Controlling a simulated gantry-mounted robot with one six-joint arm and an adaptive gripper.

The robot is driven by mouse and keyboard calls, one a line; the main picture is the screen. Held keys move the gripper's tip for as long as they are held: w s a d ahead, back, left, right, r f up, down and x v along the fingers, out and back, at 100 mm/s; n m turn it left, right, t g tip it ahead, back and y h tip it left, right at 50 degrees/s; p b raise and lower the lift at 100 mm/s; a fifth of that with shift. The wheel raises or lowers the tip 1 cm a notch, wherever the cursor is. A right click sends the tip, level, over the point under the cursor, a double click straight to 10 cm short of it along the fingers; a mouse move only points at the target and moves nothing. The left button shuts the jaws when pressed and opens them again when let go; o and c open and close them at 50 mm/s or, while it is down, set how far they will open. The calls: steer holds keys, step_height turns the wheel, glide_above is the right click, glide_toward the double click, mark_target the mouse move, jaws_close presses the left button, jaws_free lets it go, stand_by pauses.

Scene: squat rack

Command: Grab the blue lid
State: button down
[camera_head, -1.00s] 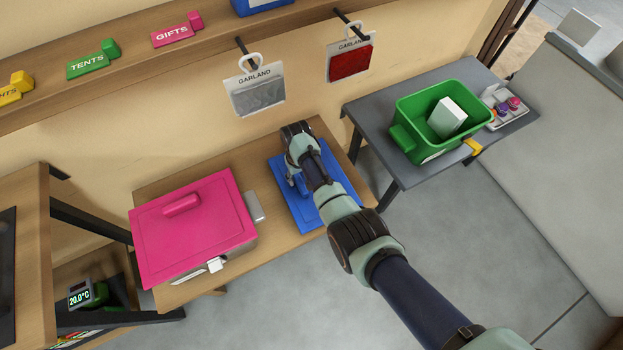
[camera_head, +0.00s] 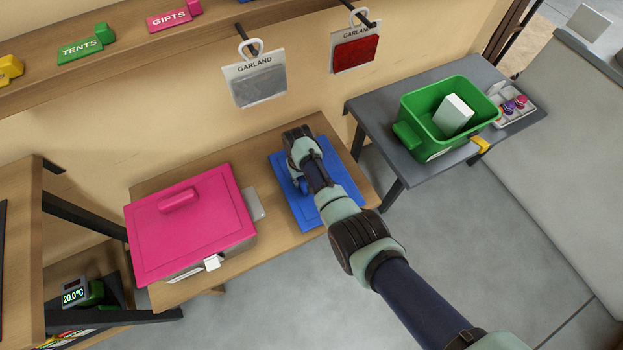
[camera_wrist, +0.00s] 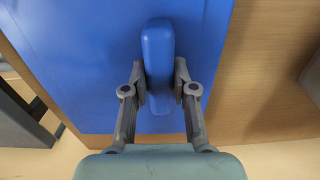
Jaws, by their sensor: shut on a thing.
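The blue lid (camera_head: 281,176) lies flat on the wooden table, to the right of the box with the pink lid. In the wrist view the blue lid (camera_wrist: 90,60) shows a raised blue bar handle (camera_wrist: 158,60). My gripper (camera_wrist: 159,88) has one finger on each side of this handle and is shut on it. In the head view my gripper (camera_head: 299,186) is over the lid, and my arm hides the lid's middle and most of the handle.
A box with a pink lid (camera_head: 190,225) stands on the same wooden table (camera_head: 160,186). A green bin (camera_head: 420,118) holding a white box (camera_head: 454,114) stands on a grey table to the right. Two garland packs (camera_head: 256,82) hang on hooks above, below a wooden shelf.

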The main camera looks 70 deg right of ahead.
steer(key=shift+s+r+p, duration=0.15)
steer(key=shift+r+p, duration=0.4)
steer(key=shift+p, duration=0.1)
step_height(320, 180, up, 7)
steer(key=p, duration=0.4)
steer(key=shift+f+p, duration=0.15)
steer(key=shift+p, duration=0.25)
steer(key=s+a+p, duration=0.2)
steer(key=s+p, duration=0.5)
steer(key=s, duration=1.2)
steer(key=shift+s+a+f, duration=0.2)
steer(key=shift+s+f, duration=0.1)
steer(key=shift+f, duration=0.1)
